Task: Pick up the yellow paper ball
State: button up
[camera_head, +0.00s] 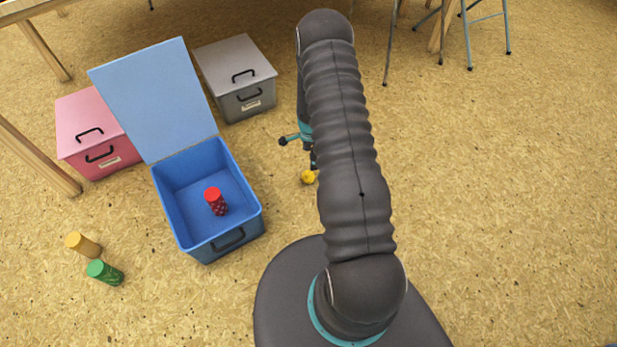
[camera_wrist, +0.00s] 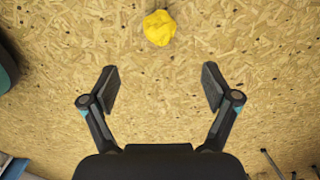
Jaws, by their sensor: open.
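The yellow paper ball (camera_head: 308,177) lies on the chipboard floor, just left of my arm in the head view. It also shows at the top middle of the wrist view (camera_wrist: 159,28), crumpled and roughly round. My gripper (camera_wrist: 160,86) is open and empty, its two fingers spread wide. The ball is beyond the fingertips in the wrist view, roughly centred between them and apart from both. In the head view, my gripper (camera_head: 312,158) is mostly hidden behind my arm, with one finger showing close to the ball.
The floor at right is clear.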

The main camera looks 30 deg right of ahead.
aim_at(309, 172)
notch_tip(309, 172, down, 7)
jog(key=shift+s, duration=0.15)
jog(key=shift+s+a+f, duration=0.1)
jog(key=shift+a+f, duration=0.1)
jog(key=shift+f, duration=1.1)
jog(key=shift+a+f, duration=0.15)
jog(key=shift+f, duration=1.15)
jog(key=c, duration=0.8)
